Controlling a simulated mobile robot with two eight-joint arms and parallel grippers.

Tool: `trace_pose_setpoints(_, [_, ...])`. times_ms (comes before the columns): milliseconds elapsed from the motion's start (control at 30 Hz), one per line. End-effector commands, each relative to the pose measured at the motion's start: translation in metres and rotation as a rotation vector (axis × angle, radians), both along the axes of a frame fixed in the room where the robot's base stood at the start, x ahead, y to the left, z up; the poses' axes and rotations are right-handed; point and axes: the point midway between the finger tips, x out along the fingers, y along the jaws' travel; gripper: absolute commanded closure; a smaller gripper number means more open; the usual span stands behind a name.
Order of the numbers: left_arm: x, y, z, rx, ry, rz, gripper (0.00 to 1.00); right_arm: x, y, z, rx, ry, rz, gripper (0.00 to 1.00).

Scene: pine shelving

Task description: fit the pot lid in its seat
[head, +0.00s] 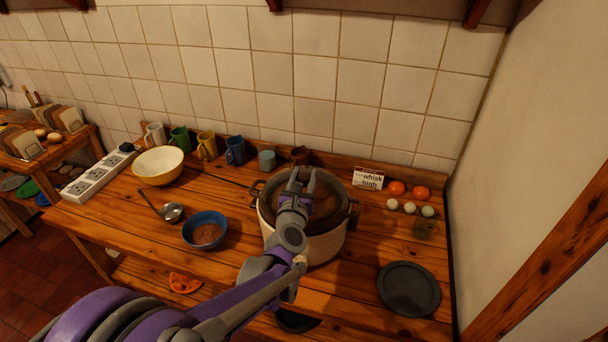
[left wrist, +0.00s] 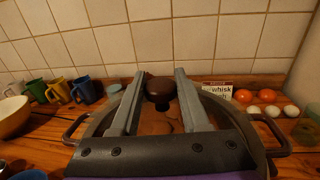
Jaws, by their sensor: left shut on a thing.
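A large pale pot (head: 326,247) with two side handles stands on the wooden counter, partly hidden by my left arm. The pot lid (head: 327,207), brownish and see-through with a grey rim, is over the pot's mouth. Its dark brown knob (left wrist: 160,87) shows between the fingers in the left wrist view. My left gripper (head: 300,177) is shut on the lid's knob, reaching down from above. The gripper hides much of the lid, and I cannot tell whether its rim sits level in the seat. My right gripper is not in view.
A dark round plate (head: 408,289) lies right of the pot. Tomatoes (head: 397,188), eggs (head: 409,207) and a small sign (head: 368,179) stand behind right. A blue bowl (head: 205,230), ladle (head: 171,212), yellow bowl (head: 158,165) and several mugs (head: 207,145) are left. A tiled wall closes the back.

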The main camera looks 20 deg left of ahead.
Motion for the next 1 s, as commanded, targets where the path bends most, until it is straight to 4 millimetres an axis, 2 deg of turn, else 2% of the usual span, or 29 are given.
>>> trace_pose_setpoints(467, [0.0,0.0,-0.012,0.001,-0.001,0.001,1.0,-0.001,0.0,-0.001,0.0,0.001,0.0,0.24])
trace_pose_setpoints(500, [0.0,0.0,-0.012,0.001,-0.001,0.001,0.53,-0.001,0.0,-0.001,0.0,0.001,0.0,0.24])
trace_pose_setpoints(667, [0.0,0.0,-0.012,0.001,-0.001,0.0,0.24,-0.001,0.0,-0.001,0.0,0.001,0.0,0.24])
trace_pose_setpoints(700, [0.0,0.0,-0.012,0.001,0.0,0.0,0.2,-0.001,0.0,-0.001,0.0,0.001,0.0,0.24])
trace_pose_setpoints(1000, [-0.002,0.0,-0.012,0.0,0.0,0.0,0.2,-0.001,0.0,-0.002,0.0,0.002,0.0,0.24])
